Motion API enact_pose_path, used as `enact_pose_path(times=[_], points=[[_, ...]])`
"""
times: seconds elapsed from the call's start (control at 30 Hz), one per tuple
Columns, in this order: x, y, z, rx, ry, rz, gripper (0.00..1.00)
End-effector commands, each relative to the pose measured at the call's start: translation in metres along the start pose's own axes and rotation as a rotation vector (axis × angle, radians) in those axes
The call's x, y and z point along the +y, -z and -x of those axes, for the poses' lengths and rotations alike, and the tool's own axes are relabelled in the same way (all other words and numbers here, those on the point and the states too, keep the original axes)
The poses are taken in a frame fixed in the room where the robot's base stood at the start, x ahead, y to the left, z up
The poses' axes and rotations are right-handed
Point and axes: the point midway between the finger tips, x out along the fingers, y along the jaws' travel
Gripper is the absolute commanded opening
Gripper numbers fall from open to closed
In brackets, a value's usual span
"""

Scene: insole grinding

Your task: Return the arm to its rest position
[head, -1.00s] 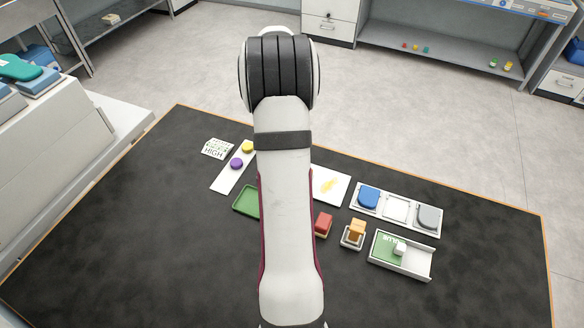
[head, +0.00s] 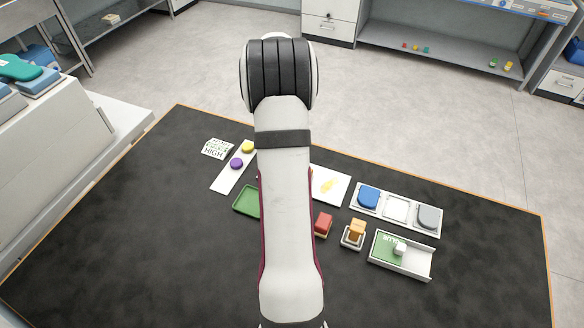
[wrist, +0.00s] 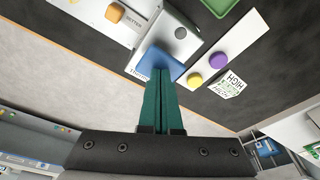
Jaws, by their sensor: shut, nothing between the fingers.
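My gripper (wrist: 160,72) shows in the wrist view with its two long teal fingers shut side by side, nothing held. The fingertips appear in front of a blue pad (wrist: 172,65) at the edge of a grey box; I cannot tell the gap between them. In the head view my arm runs up the middle of the picture over the black table (head: 120,240), and the gripper is hidden behind it.
A white strip (head: 222,182) with a purple and a yellow disc, a green tray (head: 243,201) and a HIGH card (head: 215,149) lie left of my arm. A red block (head: 323,222), an orange block (head: 356,232), a three-slot tray (head: 372,210) and an open white box (head: 416,262) lie right.

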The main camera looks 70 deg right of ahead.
Motion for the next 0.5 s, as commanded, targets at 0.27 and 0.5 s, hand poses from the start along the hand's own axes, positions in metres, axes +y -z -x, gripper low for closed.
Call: enact_pose_path(times=[0.27, 0.5], points=[[0.0000, -0.0013, -0.0051, -0.001, 0.000, 0.000, 0.00], [0.0000, -0.0016, -0.0070, -0.001, 0.000, 0.000, 0.00]])
